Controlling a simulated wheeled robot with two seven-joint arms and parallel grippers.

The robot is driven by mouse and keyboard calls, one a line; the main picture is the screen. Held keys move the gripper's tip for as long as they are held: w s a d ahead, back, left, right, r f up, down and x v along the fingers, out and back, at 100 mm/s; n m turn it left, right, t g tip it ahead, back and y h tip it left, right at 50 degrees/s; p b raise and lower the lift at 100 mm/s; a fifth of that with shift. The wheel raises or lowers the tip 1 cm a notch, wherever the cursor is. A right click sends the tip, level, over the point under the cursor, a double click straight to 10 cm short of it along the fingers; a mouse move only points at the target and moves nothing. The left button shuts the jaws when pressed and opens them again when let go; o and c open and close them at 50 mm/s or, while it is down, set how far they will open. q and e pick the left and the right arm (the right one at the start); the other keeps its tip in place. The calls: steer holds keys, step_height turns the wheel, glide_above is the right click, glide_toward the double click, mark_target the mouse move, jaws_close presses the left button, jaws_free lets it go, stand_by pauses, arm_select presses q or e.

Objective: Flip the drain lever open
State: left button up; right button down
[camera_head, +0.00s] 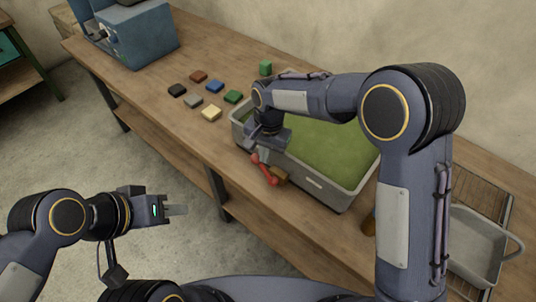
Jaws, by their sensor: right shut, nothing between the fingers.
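The red drain lever (269,175) is on the front side of the grey vat (337,198), beside a small brown fitting (281,177). It slants down to the right. The vat holds a green mass with a level surface. My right gripper (259,156) is shut and points down at the upper end of the lever, very close to it. I cannot tell whether they touch, and the gripper partly covers that end. My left gripper (182,210) is out over the floor in front of the bench, away from the lever. Its fingers are too small to judge.
Several small colored blocks (211,113) lie on the wooden bench (190,60) left of the vat. A blue machine (140,37) stands at the far left end. A grey tray (475,240) and a wire rack (487,195) are at the right. My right arm passes over the vat.

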steer(key=shift+w+a+f, duration=0.15)
steer(key=shift+w+a, duration=0.1)
steer(key=shift+a, duration=0.15)
arm_select(q)
steer(key=shift+w+a+f, duration=0.1)
steer(key=shift+a+f, duration=0.05)
steer(key=shift+a, duration=0.05)
arm_select(e)
steer(key=shift+a, duration=0.15)
arm_select(q)
steer(key=shift+a, duration=0.1)
arm_select(e)
steer(key=shift+w+a+f, duration=0.1)
steer(key=shift+a+f, duration=0.05)
steer(key=shift+f, duration=0.05)
